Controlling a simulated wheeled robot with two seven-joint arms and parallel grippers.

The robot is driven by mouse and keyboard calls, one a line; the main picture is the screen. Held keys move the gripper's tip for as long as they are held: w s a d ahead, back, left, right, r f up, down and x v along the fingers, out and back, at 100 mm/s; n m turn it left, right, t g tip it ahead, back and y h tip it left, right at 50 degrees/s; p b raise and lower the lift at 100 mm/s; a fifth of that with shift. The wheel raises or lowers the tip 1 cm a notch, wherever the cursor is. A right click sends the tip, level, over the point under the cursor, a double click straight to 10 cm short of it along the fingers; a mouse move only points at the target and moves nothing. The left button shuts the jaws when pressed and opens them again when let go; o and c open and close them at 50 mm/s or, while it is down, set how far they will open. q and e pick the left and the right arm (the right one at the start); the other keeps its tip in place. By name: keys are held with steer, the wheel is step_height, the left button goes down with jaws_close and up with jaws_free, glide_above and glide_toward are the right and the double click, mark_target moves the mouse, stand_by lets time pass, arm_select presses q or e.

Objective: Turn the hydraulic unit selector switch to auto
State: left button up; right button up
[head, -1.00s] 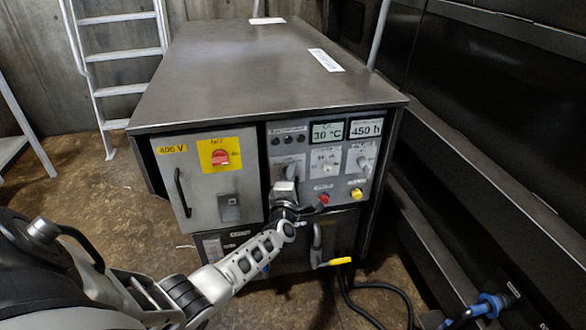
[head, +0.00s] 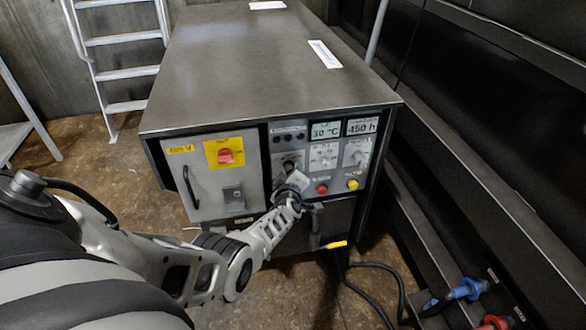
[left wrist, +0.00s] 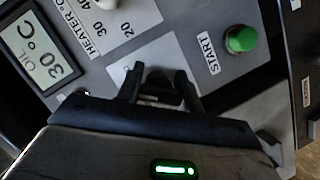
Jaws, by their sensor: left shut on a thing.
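The hydraulic unit is a grey metal cabinet (head: 265,70) with a control panel on its front right. My left gripper (head: 289,172) is at the left column of the panel, below a row of small dark indicators. In the left wrist view its two dark fingers (left wrist: 160,80) are shut on a dark selector knob (left wrist: 160,88). The gripper hides most of this knob and its markings, so I cannot read its position. A green START button (left wrist: 240,39) is to the right of the fingers. My right gripper is not in view.
Two displays (head: 326,130) and two more knobs (head: 356,153) are right of the gripper. A red button (head: 321,189) and a yellow button (head: 352,184) sit below them. A red switch on yellow (head: 225,155) is on the left door. Black cables run on the floor.

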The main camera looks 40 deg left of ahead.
arm_select(q)
steer(key=shift+f+m, duration=0.1)
steer(key=shift+m, duration=0.3)
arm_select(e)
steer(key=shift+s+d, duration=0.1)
arm_select(q)
steer(key=shift+s, duration=0.1)
steer(key=o, duration=1)
steer(key=shift+p, duration=0.3)
